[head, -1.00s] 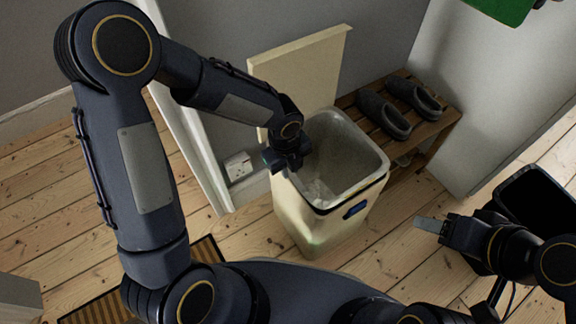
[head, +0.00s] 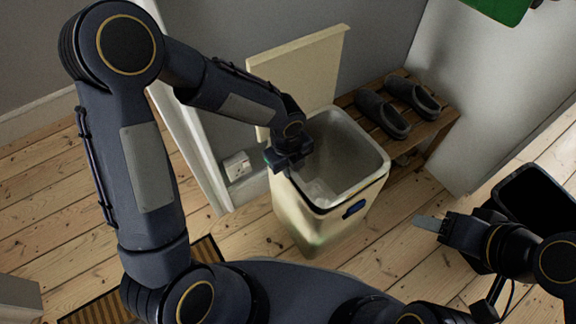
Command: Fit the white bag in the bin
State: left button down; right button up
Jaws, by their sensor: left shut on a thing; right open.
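The cream bin (head: 312,224) stands on the floorboards with its lid (head: 300,68) raised at the back. The white bag (head: 352,152) looks pale and greyish inside the bin. It lines the opening, with its upper edge along the rim. My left gripper (head: 279,163) is at the left side of the bin's rim and is shut on what looks like the bag's edge. The gripper hides that part of the rim. My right gripper (head: 428,223) is open and empty, to the right of the bin and apart from it.
A low wooden rack (head: 432,127) with dark slippers (head: 383,116) stands behind and right of the bin. A black open container (head: 535,200) is at the right, beside my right arm.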

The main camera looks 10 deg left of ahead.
pick_arm(q)
jog(key=shift+w+d+f, duration=0.15)
jog(key=shift+w+d, duration=0.1)
dwell(0.7)
dwell(0.5)
jog(key=c, duration=1.3)
grip_release()
jog(key=shift+w+d, duration=0.1)
jog(key=r+p, duration=0.1)
jog(key=r, duration=0.1)
jog(key=r+p, duration=0.1)
jog(key=r, duration=0.1)
jog(key=r+p, duration=0.1)
jog(key=r, duration=0.1)
jog(key=shift+s+a+r, duration=0.2)
jog(key=shift+a+r, duration=0.05)
jog(key=shift+a, duration=0.05)
jog(key=shift+s+a+r+p, duration=0.1)
jog(key=shift+r+p, duration=0.2)
jog(key=shift+r, duration=0.35)
